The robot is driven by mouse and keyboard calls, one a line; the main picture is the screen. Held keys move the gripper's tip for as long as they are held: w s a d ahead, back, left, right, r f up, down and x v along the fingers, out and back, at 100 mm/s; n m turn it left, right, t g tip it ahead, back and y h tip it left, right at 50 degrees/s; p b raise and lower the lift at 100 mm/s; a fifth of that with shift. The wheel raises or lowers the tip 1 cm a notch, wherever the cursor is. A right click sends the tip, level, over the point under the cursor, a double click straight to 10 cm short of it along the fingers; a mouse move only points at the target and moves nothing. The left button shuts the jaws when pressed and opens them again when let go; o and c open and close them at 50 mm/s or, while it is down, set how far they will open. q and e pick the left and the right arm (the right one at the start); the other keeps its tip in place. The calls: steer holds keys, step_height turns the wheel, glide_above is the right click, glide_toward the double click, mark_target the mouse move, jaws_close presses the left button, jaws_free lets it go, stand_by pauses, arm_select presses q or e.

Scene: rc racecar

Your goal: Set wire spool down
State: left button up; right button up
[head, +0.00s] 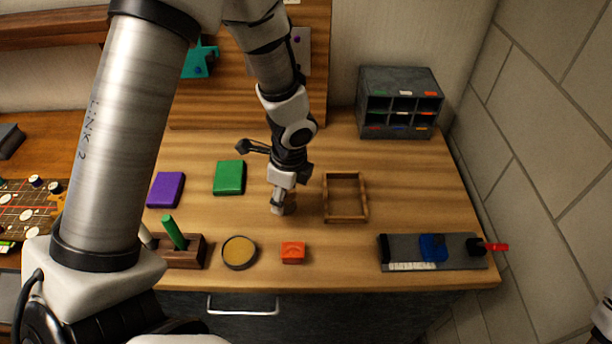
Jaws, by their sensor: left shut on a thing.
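My left gripper (283,207) points down over the middle of the wooden worktop, between the green block and the wooden frame. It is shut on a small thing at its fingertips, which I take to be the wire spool. The fingers hide most of it, so its shape and colour are unclear. I cannot tell whether it touches the worktop. My right gripper is not in view.
An empty wooden frame (326,197) lies just right of the gripper. Green (229,177) and purple (165,189) blocks lie left. A round dish (239,252) and orange block (292,252) sit in front. A grey organizer (394,133) stands behind. Worktop right of the frame is clear.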

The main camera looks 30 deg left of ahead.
arm_select(q)
steer(key=w, duration=0.2)
steer(key=w+d+p, duration=0.1)
steer(key=w, duration=0.1)
steer(key=w+f+p, duration=0.1)
steer(key=shift+w+d, duration=0.2)
steer(key=shift+w, duration=0.2)
steer(key=f, duration=0.3)
steer(key=shift+s+d, duration=0.25)
steer(key=shift+d, duration=0.05)
steer(key=shift+w+a+f, duration=0.15)
steer(key=shift+w+f, duration=0.1)
steer(key=shift+f, duration=0.1)
steer(key=o, duration=0.9)
steer(key=shift+s, duration=0.1)
steer(key=o, duration=0.4)
steer(key=shift+s, duration=0.1)
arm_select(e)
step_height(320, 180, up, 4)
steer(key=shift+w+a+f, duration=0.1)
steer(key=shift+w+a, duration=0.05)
